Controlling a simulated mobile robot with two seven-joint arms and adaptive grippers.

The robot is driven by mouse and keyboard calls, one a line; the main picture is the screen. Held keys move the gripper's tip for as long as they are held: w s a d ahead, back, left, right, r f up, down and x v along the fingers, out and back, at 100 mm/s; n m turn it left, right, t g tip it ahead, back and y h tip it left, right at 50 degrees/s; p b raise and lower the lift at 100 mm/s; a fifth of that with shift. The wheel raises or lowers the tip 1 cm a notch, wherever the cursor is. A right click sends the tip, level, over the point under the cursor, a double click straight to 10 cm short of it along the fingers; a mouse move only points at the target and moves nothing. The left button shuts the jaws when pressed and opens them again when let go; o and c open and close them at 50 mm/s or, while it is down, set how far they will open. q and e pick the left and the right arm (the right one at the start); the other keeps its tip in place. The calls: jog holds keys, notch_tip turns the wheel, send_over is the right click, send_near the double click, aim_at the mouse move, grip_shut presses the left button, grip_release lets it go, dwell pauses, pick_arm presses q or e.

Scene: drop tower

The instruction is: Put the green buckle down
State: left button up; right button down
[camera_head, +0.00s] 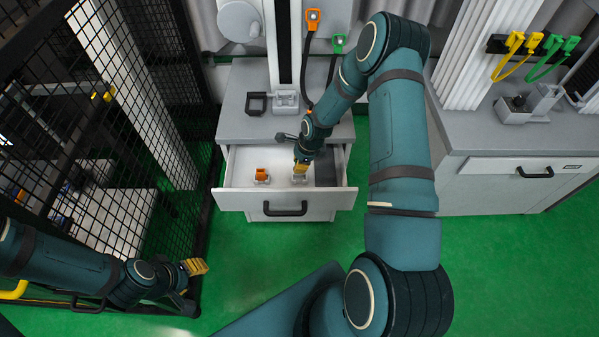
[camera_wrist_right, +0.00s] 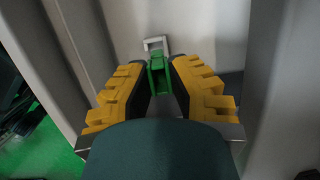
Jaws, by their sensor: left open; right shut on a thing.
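The green buckle (camera_wrist_right: 157,76) is between the yellow fingers of my right gripper (camera_wrist_right: 160,88) in the right wrist view. A pale grey loop or holder (camera_wrist_right: 155,44) shows just beyond its far end; I cannot tell whether they touch. In the head view my right gripper (camera_head: 301,167) points down into the open drawer (camera_head: 232,199), and the buckle is hidden there. A pale holder (camera_head: 298,180) sits right below the gripper. My left gripper (camera_head: 196,267) is open and empty at the lower left, away from the drawer.
An orange buckle (camera_head: 262,174) sits in the drawer left of my right gripper. The drawer walls stand close around the right gripper. A black mesh fence (camera_head: 140,100) is at the left, near the left arm. A grey worktop (camera_head: 235,122) lies behind the drawer.

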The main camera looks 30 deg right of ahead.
notch_tip(320, 180, down, 4)
jog(key=shift+f+b, duration=0.1)
jog(key=shift+b, duration=0.35)
jog(key=shift+f, duration=0.1)
jog(key=c, duration=1)
grip_release()
